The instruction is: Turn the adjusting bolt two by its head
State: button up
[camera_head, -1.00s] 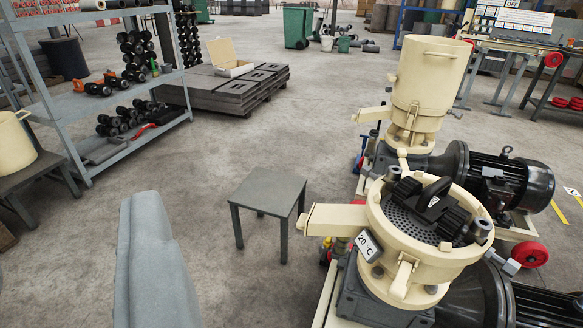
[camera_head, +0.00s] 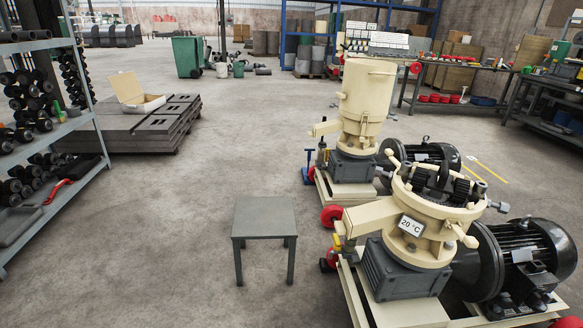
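The nearer pellet mill (camera_head: 437,216) stands at the right with its cream ring open on top and dark rollers (camera_head: 437,178) inside. A grey bolt head (camera_head: 499,207) sticks out at the right of the ring. Another bolt end (camera_head: 480,189) shows at the ring's upper right, and one more (camera_head: 393,161) at its upper left. I cannot tell which of these is adjusting bolt two. A "20 °C" display (camera_head: 411,225) is on the mill's front. My gripper is not in view, and nothing is seen touching the bolts.
A small grey table (camera_head: 264,219) stands left of the mill. A second mill (camera_head: 364,108) with a tall cream hopper stands behind. The black motor (camera_head: 528,259) is at the right. The floor between is clear.

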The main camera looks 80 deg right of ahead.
aim_at(378, 171)
jog(key=i+z, duration=0.65)
jog(key=i+j+z, duration=0.2)
jog(key=i+z, duration=0.35)
jog(key=z, duration=0.25)
jog(key=i+l+z, duration=0.1)
jog(key=z, duration=0.35)
jog(key=i+j+z, duration=0.1)
jog(key=i+z, duration=0.15)
jog(key=z, duration=0.2)
jog(key=i+j+z, duration=0.15)
jog(key=z, duration=0.35)
jog(key=i+z, duration=0.4)
jog(key=i+j+z, duration=0.15)
jog(key=z, duration=0.25)
jog(key=i+j+z, duration=0.2)
jog(key=z, duration=0.2)
jog(key=i+j+z, duration=0.2)
jog(key=j+z, duration=0.2)
jog(key=z, duration=0.5)
jog(key=l+u, duration=0.1)
jog(key=u, duration=0.35)
